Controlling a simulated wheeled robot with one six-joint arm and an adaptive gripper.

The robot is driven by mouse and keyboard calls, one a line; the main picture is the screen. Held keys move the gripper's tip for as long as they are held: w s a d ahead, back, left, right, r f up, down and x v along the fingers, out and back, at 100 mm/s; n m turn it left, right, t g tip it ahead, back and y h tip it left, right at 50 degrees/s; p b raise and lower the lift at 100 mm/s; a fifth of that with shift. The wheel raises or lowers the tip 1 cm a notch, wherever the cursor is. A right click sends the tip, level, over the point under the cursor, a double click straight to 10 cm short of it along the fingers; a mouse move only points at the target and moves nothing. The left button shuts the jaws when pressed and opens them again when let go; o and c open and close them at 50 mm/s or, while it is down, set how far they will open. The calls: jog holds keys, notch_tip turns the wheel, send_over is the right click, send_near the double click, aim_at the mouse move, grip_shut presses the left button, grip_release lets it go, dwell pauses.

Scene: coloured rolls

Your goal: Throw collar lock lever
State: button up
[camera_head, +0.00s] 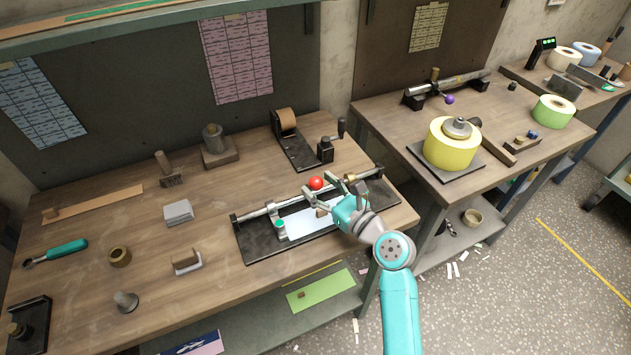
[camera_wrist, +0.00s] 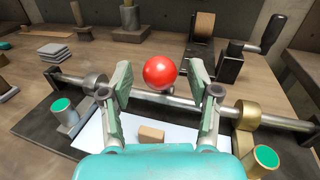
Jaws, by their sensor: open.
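A glossy red ball knob (camera_head: 316,183) stands at a horizontal metal shaft (camera_head: 262,211) on a black base (camera_head: 255,248). In the wrist view the red ball knob (camera_wrist: 160,72) is between the two fingers of my gripper (camera_wrist: 161,78), with a gap on each side. My gripper (camera_head: 320,187) is open and reaches over the shaft from the front. A grey collar (camera_wrist: 95,82) sits on the shaft to the left and a brass collar (camera_wrist: 247,115) to the right. The lever's stem below the knob is mostly hidden.
A white sheet (camera_wrist: 100,135) with a small tan block (camera_wrist: 151,134) lies under my gripper. Teal-topped posts stand left (camera_wrist: 65,113) and right (camera_wrist: 258,160). Behind is a black crank stand (camera_head: 325,151). A second bench holds a yellow roll (camera_head: 450,150).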

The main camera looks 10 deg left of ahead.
jog(key=shift+x, duration=1)
grip_shut()
